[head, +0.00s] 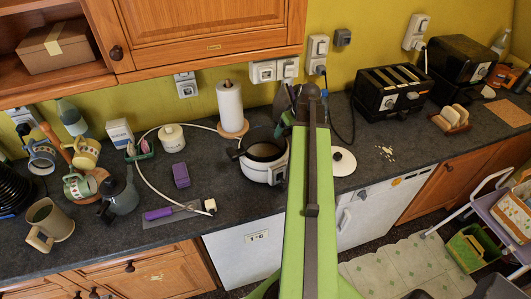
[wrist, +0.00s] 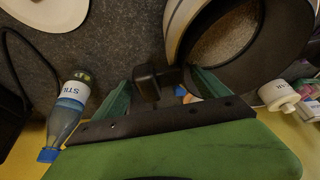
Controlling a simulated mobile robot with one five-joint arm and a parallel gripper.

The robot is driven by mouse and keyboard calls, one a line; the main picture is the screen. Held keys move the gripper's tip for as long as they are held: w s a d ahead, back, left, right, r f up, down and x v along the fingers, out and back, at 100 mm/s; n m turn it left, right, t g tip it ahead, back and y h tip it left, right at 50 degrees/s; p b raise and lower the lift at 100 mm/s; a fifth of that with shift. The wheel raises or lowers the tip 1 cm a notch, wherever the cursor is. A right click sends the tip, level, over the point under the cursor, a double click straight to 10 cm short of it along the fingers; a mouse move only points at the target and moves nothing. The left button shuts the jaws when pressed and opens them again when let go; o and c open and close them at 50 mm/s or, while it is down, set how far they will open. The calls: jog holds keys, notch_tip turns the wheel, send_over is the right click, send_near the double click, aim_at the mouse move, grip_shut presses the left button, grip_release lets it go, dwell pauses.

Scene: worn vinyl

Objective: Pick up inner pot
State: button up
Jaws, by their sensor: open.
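The inner pot (head: 265,150) shows as a dark round vessel seated in a white cooker body (head: 262,173), just left of my arm in the head view. In the wrist view its speckled inside (wrist: 222,40) and wide dark rim show at upper right. My gripper (wrist: 161,90) is open, its two green fingers apart beside the cooker. A black handle-like block (wrist: 148,78) on the cooker's side shows between the fingers; I cannot tell whether they touch it. My arm hides the cooker's right edge in the head view.
A white lid (head: 343,162) lies right of the cooker. A labelled bottle (wrist: 68,112) stands near the left finger in the wrist view. A paper towel roll (head: 230,106) is behind the cooker, and a white cable (head: 152,184) curves along its left. A toaster (head: 391,92) stands farther right.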

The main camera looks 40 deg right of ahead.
grip_shut()
jog(key=shift+r, duration=0.1)
dwell(0.3)
jog(key=shift+r, duration=0.1)
